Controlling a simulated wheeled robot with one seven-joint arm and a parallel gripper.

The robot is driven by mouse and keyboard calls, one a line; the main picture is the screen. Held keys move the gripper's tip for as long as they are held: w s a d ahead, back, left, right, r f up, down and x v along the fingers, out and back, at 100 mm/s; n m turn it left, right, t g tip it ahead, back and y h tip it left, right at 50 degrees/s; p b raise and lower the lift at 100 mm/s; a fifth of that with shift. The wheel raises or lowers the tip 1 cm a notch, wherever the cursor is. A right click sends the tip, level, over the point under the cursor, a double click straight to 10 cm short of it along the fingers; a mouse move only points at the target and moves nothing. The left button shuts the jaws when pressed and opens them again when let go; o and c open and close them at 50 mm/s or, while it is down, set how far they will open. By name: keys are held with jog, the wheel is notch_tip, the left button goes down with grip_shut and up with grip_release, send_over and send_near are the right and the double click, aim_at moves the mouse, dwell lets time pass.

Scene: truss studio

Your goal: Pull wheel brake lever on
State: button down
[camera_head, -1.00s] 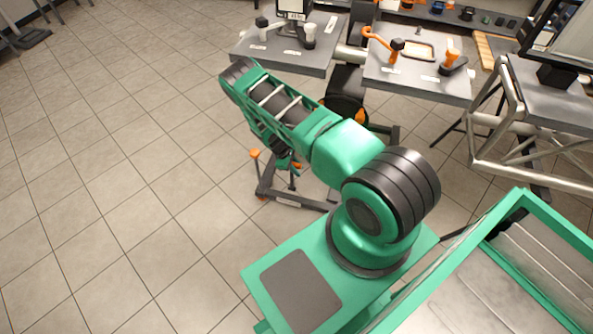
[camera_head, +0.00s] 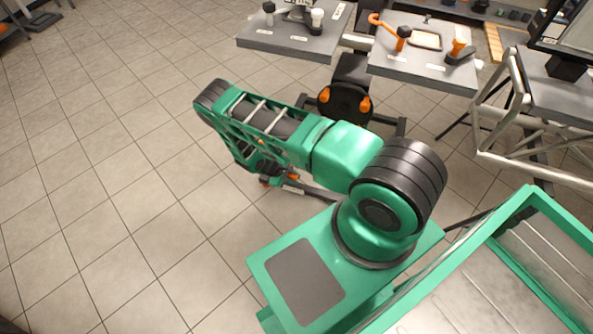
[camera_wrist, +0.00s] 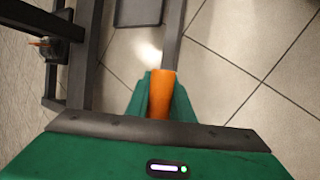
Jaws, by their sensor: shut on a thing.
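The wheel brake lever (camera_wrist: 161,98) shows in the wrist view as a short orange handle at the end of a dark frame bar. My gripper (camera_wrist: 161,85) has its two green fingers on either side of it, shut on it. The lever's lower part is hidden by my fingers and wrist. In the head view, my arm's end hangs low beside the dark frame's foot, and small orange parts (camera_head: 264,182) show there; the grip itself is hidden behind my arm.
A dark wheel block (camera_wrist: 62,50) with a smaller orange part sits left in the wrist view. Grey work panels (camera_head: 420,68) stand at the back, with an orange-knobbed dark round unit (camera_head: 345,103) below. A metal truss stand (camera_head: 525,135) is at right. Tiled floor at left is clear.

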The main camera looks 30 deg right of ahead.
jog(key=shift+s+a+f, duration=0.75)
jog(key=shift+a+f, duration=0.2)
jog(key=shift+a, duration=0.05)
jog(key=c, duration=1.5)
grip_release()
jog(key=shift+c, duration=0.2)
jog(key=v, duration=1)
jog(key=shift+a+r, duration=0.2)
jog(key=shift+r, duration=0.05)
jog(key=shift+c, duration=0.2)
